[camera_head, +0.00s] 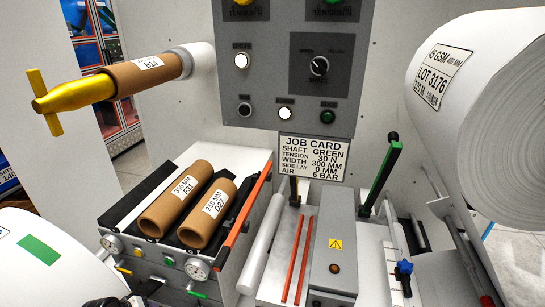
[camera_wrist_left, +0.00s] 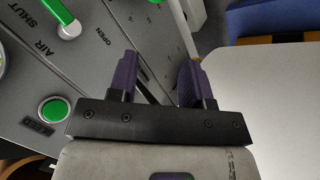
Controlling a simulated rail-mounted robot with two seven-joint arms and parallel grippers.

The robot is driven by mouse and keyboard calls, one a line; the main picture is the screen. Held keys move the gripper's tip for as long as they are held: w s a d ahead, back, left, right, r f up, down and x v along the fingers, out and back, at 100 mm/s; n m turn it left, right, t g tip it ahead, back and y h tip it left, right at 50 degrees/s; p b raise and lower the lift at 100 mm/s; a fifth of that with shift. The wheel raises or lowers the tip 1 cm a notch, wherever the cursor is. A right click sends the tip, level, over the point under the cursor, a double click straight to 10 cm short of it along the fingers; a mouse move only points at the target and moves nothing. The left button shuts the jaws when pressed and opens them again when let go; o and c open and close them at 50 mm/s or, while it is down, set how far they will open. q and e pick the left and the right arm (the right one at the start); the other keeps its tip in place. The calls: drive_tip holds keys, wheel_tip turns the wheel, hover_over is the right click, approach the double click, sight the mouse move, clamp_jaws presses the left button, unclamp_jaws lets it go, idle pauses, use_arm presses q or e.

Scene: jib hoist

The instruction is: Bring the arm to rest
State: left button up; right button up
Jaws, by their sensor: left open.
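My left gripper (camera_wrist_left: 160,78) shows in the left wrist view with its two dark purple fingers apart and nothing between them. It is over a grey panel with a green lever (camera_wrist_left: 68,30) between the words AIR SHUT and OPEN, and a lit green button (camera_wrist_left: 54,110). I cannot tell whether a finger touches the panel. My right gripper is not in view.
Two brown cores (camera_head: 176,199) (camera_head: 208,212) lie on the dark cradle above the gauges (camera_head: 198,269). A brown core sits on a yellow-ended shaft (camera_head: 70,96) at upper left. A large white roll (camera_head: 495,110) fills the right.

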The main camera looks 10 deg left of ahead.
use_arm(q)
drive_tip(key=s+d+r+m+t+y+p, duration=0.2)
drive_tip(key=s+d+r+m+y, duration=0.25)
drive_tip(key=d+r+m, duration=0.65)
drive_tip(key=s+d+r+h+p, duration=0.2)
drive_tip(key=s+d+p, duration=0.1)
drive_tip(key=s+d, duration=0.75)
drive_tip(key=s+d+f+g+p, duration=0.1)
drive_tip(key=s+f+g+p, duration=0.1)
drive_tip(key=s, duration=0.5)
drive_tip(key=s+d+f+g+p, duration=0.1)
drive_tip(key=s+f+g, duration=0.15)
drive_tip(key=s, duration=0.45)
wheel_tip(320, 180, up, 38)
drive_tip(key=p, duration=3.7)
drive_tip(key=shift+w+a+f+p, duration=0.15)
drive_tip(key=shift+w+f+p, duration=0.1)
drive_tip(key=shift+p, duration=0.1)
drive_tip(key=shift+h, duration=0.25)
